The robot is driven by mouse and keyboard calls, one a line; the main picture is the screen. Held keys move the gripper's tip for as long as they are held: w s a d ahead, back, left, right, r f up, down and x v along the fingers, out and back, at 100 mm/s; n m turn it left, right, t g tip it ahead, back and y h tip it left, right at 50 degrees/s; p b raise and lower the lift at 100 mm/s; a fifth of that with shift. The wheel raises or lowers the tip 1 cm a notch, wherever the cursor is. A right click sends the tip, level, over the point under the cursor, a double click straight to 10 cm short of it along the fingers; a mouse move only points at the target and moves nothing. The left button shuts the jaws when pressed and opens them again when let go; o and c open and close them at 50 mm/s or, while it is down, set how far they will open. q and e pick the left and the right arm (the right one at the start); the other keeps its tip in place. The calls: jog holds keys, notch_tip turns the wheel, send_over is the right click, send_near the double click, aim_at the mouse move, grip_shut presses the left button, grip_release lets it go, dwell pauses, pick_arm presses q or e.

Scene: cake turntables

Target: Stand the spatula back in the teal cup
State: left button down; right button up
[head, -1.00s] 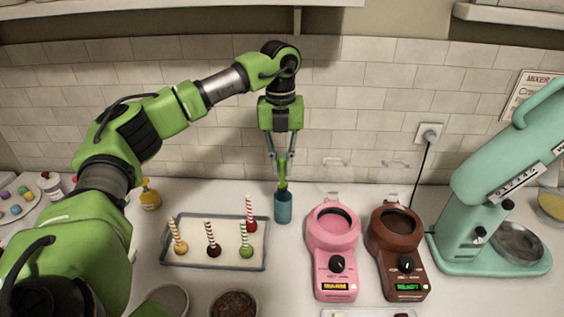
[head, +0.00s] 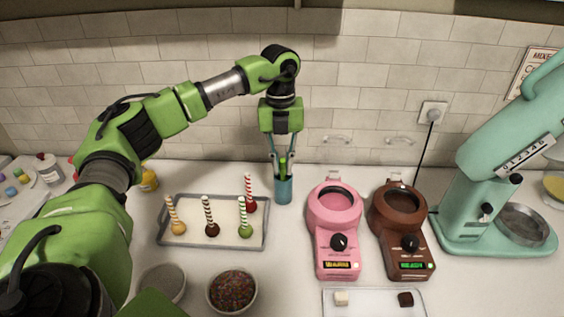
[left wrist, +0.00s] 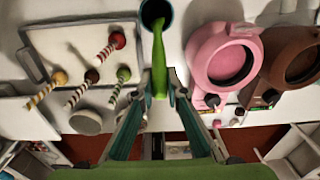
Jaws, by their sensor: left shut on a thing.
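The teal cup (head: 284,192) stands upright on the counter, to the right of the cake-pop tray. My left gripper (head: 282,164) points straight down above the cup and is shut on the green spatula (head: 283,168). The spatula's lower part is inside the cup, hidden by its wall, and the fingertips are close to the rim. In the left wrist view, the spatula (left wrist: 159,68) runs from between the fingers (left wrist: 160,82) into the mouth of the cup (left wrist: 155,10). My right gripper is not in view.
A tray (head: 172,243) of several cake pops lies left of the cup. A pink melter (head: 334,213) and a brown melter (head: 399,216) stand to its right, then a teal mixer (head: 465,215). Bowls, one with sprinkles (head: 232,290), stand in front. The tiled wall is close behind.

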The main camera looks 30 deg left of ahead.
pick_arm(q)
jog(key=shift+s+f, duration=0.25)
jog(key=shift+f, duration=0.35)
jog(key=c, duration=2)
grip_release()
jog(key=shift+o, duration=0.2)
jog(key=shift+w+a+f, duration=0.15)
jog(key=shift+w+a, duration=0.1)
jog(key=shift+w, duration=0.25)
jog(key=shift+s+d+r, duration=0.15)
jog(key=shift+r, duration=0.35)
notch_tip(320, 180, up, 11)
jog(key=shift+w+a, duration=0.35)
jog(key=shift+a, duration=0.05)
jog(key=shift+f, duration=0.1)
